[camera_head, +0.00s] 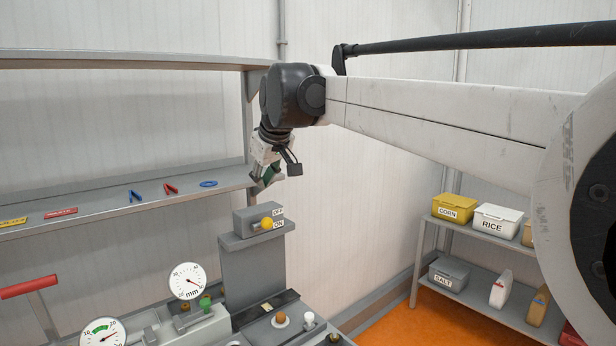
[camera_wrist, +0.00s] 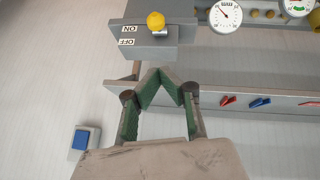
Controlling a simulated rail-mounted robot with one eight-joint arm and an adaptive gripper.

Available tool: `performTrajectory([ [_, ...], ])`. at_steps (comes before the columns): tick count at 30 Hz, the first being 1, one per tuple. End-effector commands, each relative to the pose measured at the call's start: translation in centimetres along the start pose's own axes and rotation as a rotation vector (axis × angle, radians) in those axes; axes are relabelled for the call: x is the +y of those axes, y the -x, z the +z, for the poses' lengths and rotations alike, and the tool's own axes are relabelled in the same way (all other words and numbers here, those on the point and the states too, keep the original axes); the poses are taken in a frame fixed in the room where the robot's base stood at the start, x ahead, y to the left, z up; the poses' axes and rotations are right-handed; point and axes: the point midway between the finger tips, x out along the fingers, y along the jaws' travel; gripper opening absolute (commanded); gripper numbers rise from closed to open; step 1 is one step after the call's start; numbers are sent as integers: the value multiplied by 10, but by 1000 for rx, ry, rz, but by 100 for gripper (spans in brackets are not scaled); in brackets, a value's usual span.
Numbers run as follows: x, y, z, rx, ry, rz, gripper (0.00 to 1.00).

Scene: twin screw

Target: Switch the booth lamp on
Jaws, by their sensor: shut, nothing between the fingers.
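A grey switch box (camera_head: 247,217) with a yellow-knobbed lever (camera_head: 266,223) stands on a grey post. Its labels read OFF above and ON below. In the wrist view the box (camera_wrist: 150,35) is upside down at the top, with the yellow knob (camera_wrist: 155,20) near its edge. No lamp can be made out.
A shelf (camera_head: 100,213) with small red and blue tools runs behind the box at left. Dial gauges (camera_head: 187,281) and knobs stand on the bench below. A blue button on a pale plate (camera_wrist: 81,139) shows in the wrist view. Food bins (camera_head: 497,219) stand on the right shelves.

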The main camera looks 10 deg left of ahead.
Motion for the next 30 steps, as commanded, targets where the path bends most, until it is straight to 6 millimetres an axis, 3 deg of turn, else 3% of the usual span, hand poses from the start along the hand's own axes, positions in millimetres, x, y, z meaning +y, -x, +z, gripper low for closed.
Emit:
performTrajectory([
  [10, 0, -64, 0, 0, 0, 0, 0],
  [18, 0, -84, 24, 0, -1, 0, 0],
  [30, 0, -89, 29, 0, 0, 0, 0],
])
